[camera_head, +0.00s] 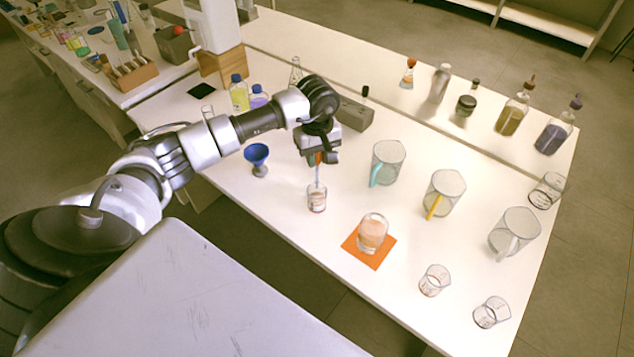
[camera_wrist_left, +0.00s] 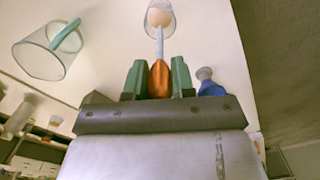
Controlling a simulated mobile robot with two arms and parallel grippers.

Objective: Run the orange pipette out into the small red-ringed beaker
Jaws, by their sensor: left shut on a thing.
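My left gripper (camera_head: 319,160) is shut on the orange pipette (camera_head: 318,158) and holds it upright, tip down. In the left wrist view, the gripper's green fingers (camera_wrist_left: 158,80) close on both sides of the pipette's orange bulb (camera_wrist_left: 158,82). The pale stem points into a small beaker (camera_head: 317,199) with a reddish band and some peach liquid; it also shows in the left wrist view (camera_wrist_left: 149,17). Whether the tip touches the liquid is unclear. Another small beaker (camera_head: 434,281) stands to the right with faint reddish marks. My right gripper is not seen.
A larger beaker (camera_head: 372,234) of peach liquid stands on an orange mat (camera_head: 380,259). Jugs with teal (camera_head: 389,160), yellow (camera_head: 445,190) and clear (camera_head: 514,233) handles stand to the right.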

